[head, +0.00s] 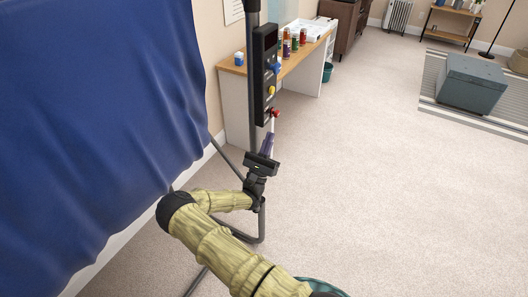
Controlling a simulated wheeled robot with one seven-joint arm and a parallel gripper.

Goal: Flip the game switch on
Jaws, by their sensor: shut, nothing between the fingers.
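A tall black control panel (264,75) is fixed to a dark metal pole beside a blue draped sheet. It has a dark display at the top and blue, yellow and red controls down its right side. The red control (275,113) sits at the panel's lower end. I cannot tell from this view which one is the game switch or which way it is set. My gripper (268,142) is just below the panel and points up toward its lower end. It is shut and empty. Whether it touches the red control is not clear.
The blue sheet (95,110) hangs close on the left in a metal tube frame (262,222). A wooden-topped desk (236,70) with several small bottles stands behind the panel. A grey chest (470,83) sits on a rug at right. The carpet (390,190) between is clear.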

